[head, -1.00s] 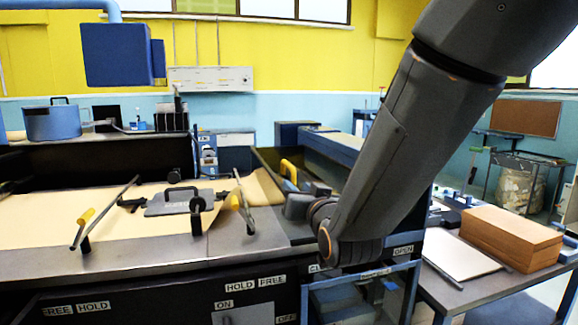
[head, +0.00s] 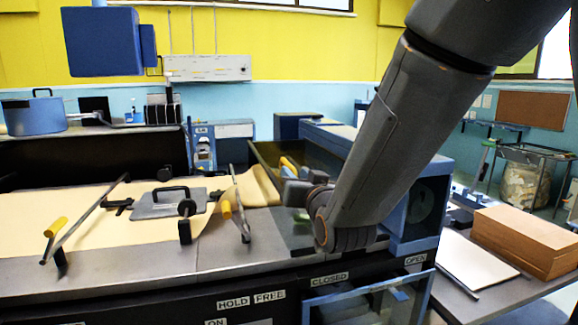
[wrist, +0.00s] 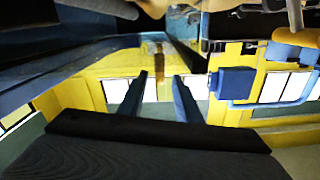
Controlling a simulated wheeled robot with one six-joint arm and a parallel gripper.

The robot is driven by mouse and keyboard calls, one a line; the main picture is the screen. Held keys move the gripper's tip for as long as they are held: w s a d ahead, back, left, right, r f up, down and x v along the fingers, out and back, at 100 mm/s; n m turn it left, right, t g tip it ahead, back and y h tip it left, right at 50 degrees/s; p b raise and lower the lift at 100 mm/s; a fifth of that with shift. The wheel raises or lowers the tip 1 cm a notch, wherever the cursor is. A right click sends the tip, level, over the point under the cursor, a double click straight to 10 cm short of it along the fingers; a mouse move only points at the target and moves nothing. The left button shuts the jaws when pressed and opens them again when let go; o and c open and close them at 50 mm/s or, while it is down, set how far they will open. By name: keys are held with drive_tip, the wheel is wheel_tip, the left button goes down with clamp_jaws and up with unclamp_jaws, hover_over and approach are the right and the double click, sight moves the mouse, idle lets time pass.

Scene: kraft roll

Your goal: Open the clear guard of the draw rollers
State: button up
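The draw rollers' clear guard seems to be the tinted see-through panel (head: 322,158) at the right end of the kraft sheet, partly hidden by my arm. A yellow bar (head: 287,163) shows by its left part; I cannot tell whether it is the guard's handle. My gripper (head: 290,180) is in front of the panel, low over the right end of the machine. In the wrist view my gripper's two fingers (wrist: 161,82) stand apart with a gap between them, so it is open. A tan upright piece shows beyond the gap; contact cannot be told.
CLOSED (head: 329,278) and OPEN (head: 415,260) labels are on the machine's front edge. The kraft sheet (head: 90,215) carries a grey plate (head: 165,203) and yellow-handled levers (head: 226,209). A blue housing (head: 420,205) stands right of my wrist. A brown stack (head: 525,238) is on the right table.

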sight(289, 167)
drive_tip(key=shift+p+x, duration=0.9)
drive_tip(key=shift+x, duration=2.55)
drive_tip(key=shift+c, duration=0.4)
clamp_jaws()
